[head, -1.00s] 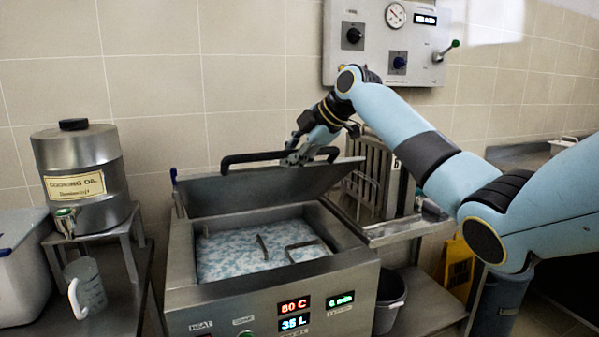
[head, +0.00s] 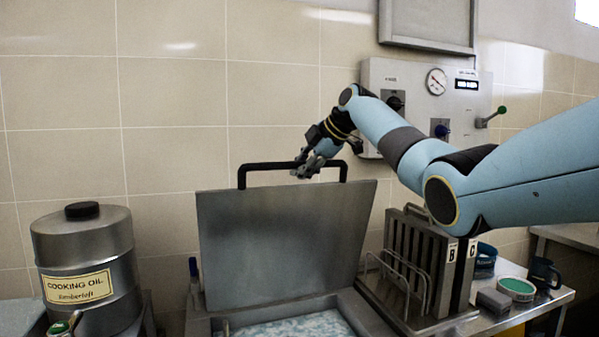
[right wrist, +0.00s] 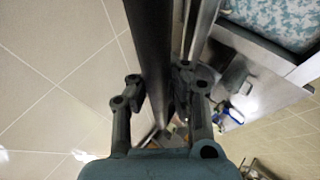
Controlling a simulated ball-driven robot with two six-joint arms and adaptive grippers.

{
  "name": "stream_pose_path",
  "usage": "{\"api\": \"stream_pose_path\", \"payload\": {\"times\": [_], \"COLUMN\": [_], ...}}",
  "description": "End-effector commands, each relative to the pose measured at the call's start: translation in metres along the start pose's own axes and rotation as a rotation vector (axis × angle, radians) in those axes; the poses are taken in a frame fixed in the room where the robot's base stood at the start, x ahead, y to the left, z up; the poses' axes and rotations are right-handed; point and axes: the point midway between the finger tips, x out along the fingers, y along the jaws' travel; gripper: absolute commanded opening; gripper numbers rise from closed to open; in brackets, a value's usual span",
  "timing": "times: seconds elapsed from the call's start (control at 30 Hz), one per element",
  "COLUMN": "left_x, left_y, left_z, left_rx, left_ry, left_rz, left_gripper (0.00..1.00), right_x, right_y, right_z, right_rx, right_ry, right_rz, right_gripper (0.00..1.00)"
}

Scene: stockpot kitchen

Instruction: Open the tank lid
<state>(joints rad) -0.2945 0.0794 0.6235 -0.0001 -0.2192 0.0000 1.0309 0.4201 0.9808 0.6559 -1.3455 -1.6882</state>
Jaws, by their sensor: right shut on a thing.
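The tank lid (head: 285,245) is a grey metal plate, raised steeply at the back of the tank (head: 372,318). A black bar handle (head: 262,167) runs along its top edge. My right gripper (head: 303,170) is at the right half of this handle. In the right wrist view the dark handle bar (right wrist: 150,45) passes between the two fingers of my right gripper (right wrist: 155,90), which is shut on it. Blue-white speckled contents (head: 310,326) show in the tank below the lid. My left gripper is not in view.
A cooking oil drum (head: 85,260) stands at the left. A rack of upright metal plates (head: 415,255) stands right of the tank, with a green-topped tub (head: 516,288) and a dark mug (head: 542,272) beyond. A control panel (head: 405,75) hangs on the wall behind my arm.

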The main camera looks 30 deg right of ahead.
Motion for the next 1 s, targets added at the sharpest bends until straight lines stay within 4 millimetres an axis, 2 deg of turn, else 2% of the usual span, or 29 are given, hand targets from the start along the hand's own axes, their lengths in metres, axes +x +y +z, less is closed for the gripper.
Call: {"api": "stream_pose_path", "payload": {"times": [0.03, 0.43, 0.5, 0.73, 1.0], "left_x": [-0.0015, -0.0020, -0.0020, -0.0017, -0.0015], "left_y": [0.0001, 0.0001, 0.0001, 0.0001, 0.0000], "left_z": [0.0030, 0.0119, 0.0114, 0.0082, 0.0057], "left_rx": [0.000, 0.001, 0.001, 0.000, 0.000], "left_ry": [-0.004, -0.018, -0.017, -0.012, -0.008], "left_rz": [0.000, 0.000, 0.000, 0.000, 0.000], "left_gripper": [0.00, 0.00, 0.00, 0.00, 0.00], "right_x": [-0.0057, -0.0076, -0.0078, -0.0053, -0.0028], "right_y": [0.0073, 0.0097, 0.0099, 0.0067, 0.0035], "right_z": [-0.0009, -0.0011, -0.0012, -0.0009, -0.0004], "right_rx": [-0.002, -0.003, -0.004, -0.003, -0.001], "right_ry": [-0.001, 0.000, 0.000, 0.000, 0.000], "right_rz": [0.015, 0.021, 0.021, 0.013, 0.006], "right_gripper": [0.00, 0.00, 0.12, 0.42, 0.42]}}
